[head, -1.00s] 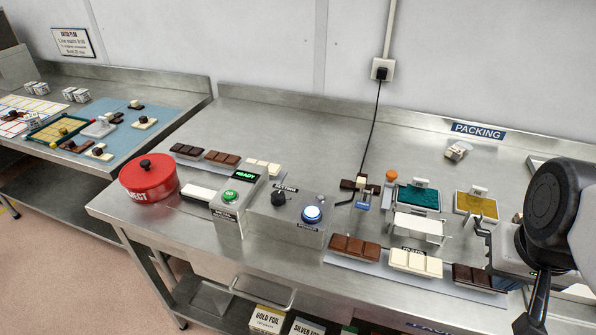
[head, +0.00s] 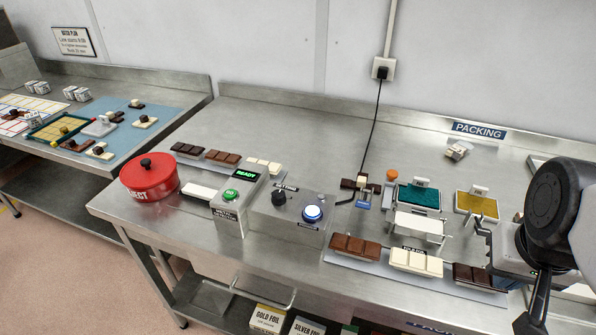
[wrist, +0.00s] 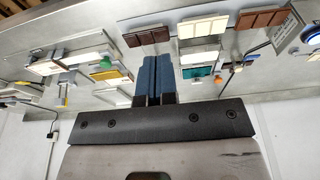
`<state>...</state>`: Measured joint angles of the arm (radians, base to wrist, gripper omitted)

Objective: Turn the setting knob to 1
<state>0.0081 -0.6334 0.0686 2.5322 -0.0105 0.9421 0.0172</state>
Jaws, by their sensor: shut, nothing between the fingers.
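The setting knob (head: 278,198) is a small black knob on top of a grey metal control box (head: 262,217), in the middle of the bench in the head view. Which number it points to is too small to tell. A lit blue-white button (head: 312,213) sits to its right on the same box. My gripper (wrist: 158,62) shows in the wrist view with its two blue fingers together and nothing between them. It is above the packing side of the bench, well apart from the knob. In the head view my arm is at the right edge and the fingertips are hidden.
Left of the box stand a metal detector (head: 228,212) with a green READY display and a red reject pot (head: 149,178). Chocolate bars (head: 354,246) lie along the front. A white stand (head: 419,226) and teal pad (head: 418,198) are between the box and my arm.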

